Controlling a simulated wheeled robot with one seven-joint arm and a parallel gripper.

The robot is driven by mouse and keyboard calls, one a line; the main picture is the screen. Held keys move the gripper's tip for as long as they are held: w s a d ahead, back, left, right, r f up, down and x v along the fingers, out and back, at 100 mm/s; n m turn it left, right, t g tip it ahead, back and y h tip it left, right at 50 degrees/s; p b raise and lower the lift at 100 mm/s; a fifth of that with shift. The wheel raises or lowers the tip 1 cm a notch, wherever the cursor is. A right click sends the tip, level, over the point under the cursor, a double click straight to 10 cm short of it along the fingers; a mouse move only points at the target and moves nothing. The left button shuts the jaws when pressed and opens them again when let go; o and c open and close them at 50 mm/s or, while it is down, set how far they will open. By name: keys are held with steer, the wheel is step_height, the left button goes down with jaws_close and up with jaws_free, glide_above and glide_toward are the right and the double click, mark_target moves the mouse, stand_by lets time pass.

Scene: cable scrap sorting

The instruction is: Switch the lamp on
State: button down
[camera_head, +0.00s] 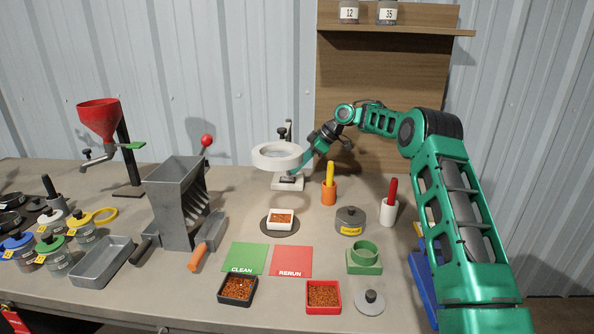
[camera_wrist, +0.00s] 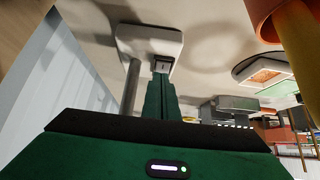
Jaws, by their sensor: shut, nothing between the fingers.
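The lamp (camera_head: 278,156) has a white ring head on a dark post, and it stands at the back middle of the table. Its white base (camera_head: 296,185) also shows in the wrist view (camera_wrist: 150,38), with the post (camera_wrist: 130,88) to the left of my fingers. My gripper (camera_head: 292,174) reaches in from the right, low beside the post, with its tips at the base. In the wrist view my gripper (camera_wrist: 162,74) is shut and empty, its tips over a small dark and grey part at the base's edge. I cannot tell whether they touch it, or whether the lamp is lit.
An orange holder (camera_head: 328,194) with a yellow stick stands close right of the lamp base, under my arm. A white dish (camera_head: 280,226) of reddish bits sits in front. A grey hopper machine (camera_head: 174,200) stands to the left. A wooden shelf board (camera_head: 385,100) rises behind.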

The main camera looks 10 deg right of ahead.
steer(key=shift+r, duration=0.45)
step_height(320, 180, up, 3)
steer(key=shift+d+f, duration=0.1)
steer(key=shift+d, duration=0.05)
steer(key=s+d+r, duration=0.2)
steer(key=d+r, duration=0.4)
steer(key=d, duration=0.2)
steer(key=shift+s, duration=0.2)
